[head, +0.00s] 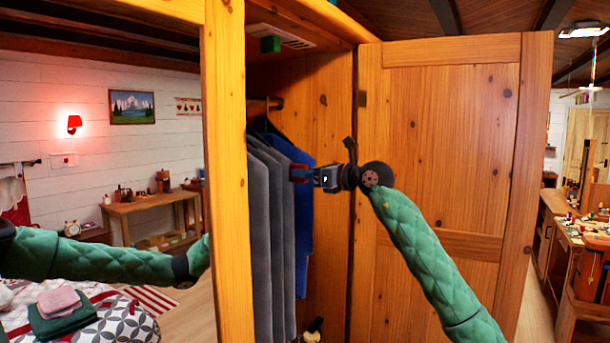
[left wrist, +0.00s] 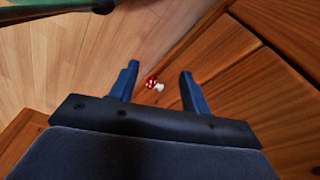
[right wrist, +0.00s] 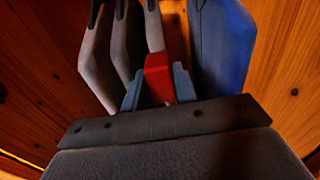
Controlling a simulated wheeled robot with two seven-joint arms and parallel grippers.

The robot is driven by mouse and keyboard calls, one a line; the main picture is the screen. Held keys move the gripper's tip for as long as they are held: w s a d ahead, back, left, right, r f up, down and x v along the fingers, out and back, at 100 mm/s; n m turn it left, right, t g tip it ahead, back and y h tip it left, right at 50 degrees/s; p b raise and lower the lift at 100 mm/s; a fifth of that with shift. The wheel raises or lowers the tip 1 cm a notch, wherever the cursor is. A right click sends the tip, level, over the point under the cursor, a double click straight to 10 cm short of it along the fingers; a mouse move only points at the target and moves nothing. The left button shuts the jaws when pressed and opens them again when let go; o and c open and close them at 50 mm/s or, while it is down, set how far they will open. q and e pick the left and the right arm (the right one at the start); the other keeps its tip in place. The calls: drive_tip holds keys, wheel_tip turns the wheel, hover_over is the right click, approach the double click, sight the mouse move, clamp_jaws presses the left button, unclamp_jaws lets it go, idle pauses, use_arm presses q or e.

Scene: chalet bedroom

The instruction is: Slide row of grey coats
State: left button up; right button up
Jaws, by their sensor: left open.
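Several grey coats (head: 262,240) hang in a row inside the wooden wardrobe, beside a blue garment (head: 302,235) on their right. In the right wrist view the grey coats (right wrist: 100,65) are left of the blue garment (right wrist: 222,45). My right gripper (head: 298,173) is at the front edge of the rightmost grey coat. Its fingers (right wrist: 158,90) close on both sides of a red piece (right wrist: 158,72) on that edge. My left gripper (left wrist: 158,85) is open and empty, pointing down; in the head view it is hidden behind the wardrobe's front post.
The wardrobe door (head: 450,150) stands open at the right, behind my right forearm. The front post (head: 228,170) stands between my arms. A hanging rod (head: 265,104) runs above the coats. A small red-and-white object (left wrist: 153,84) lies below my left gripper. A bed (head: 80,318) is at lower left.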

drive_tip(key=o, duration=0.3)
use_arm(q)
drive_tip(key=shift+f, duration=0.1)
wheel_tip(320, 180, up, 10)
drive_tip(key=w+d+b, duration=0.2)
drive_tip(key=b, duration=0.1)
drive_tip(key=shift+d+f+g+b, duration=0.15)
drive_tip(key=shift+f+g+b, duration=0.1)
drive_tip(key=shift+g+b, duration=0.1)
use_arm(e)
drive_tip(key=shift+v, duration=3.9)
